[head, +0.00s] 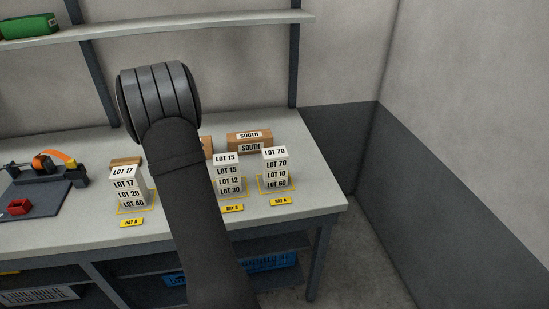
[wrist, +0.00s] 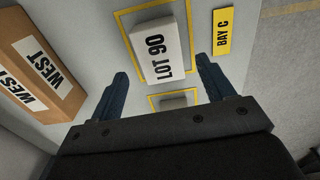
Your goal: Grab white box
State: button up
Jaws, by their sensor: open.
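In the wrist view a white box (wrist: 154,40) labelled LOT 90 lies inside a yellow outline, beside a yellow BAY C sign (wrist: 223,32). My gripper (wrist: 162,66) is open, its two dark blue fingers spread to either side of the box's near end, with nothing held. Whether the fingers are level with the box or above it, I cannot tell. A small greyish block (wrist: 174,101) sits in a second yellow outline between the fingers, partly hidden by my gripper. In the head view my arm hides the gripper and the LOT 90 box.
White LOT stacks stand on the bench at left (head: 131,187), middle (head: 229,176) and right (head: 274,170) in the head view. A brown WEST box (wrist: 38,66) is left of my gripper.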

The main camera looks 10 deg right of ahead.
jog(key=shift+o, duration=0.5)
jog(key=d+r+h, duration=0.1)
jog(key=d+r, duration=0.2)
jog(key=d, duration=0.2)
jog(key=w+d+r, duration=0.1)
jog(key=d+r, duration=0.3)
jog(key=d, duration=0.1)
jog(key=d+r+h, duration=0.1)
jog(key=d+r, duration=0.3)
jog(key=d, duration=0.1)
jog(key=shift+w+d+h, duration=0.2)
jog(key=shift+w+h, duration=0.1)
jog(key=shift+w, duration=0.05)
jog(key=h, duration=0.2)
send_near(276, 152)
jog(key=x, duration=0.5)
jog(key=shift+s, duration=0.15)
jog(key=shift+w+x, duration=0.1)
jog(key=shift+x, duration=1.4)
jog(key=shift+w+x, duration=0.15)
jog(key=shift+x, duration=1.35)
jog(key=c, duration=1.2)
jog(key=shift+o, duration=0.2)
jog(key=shift+r, duration=0.1)
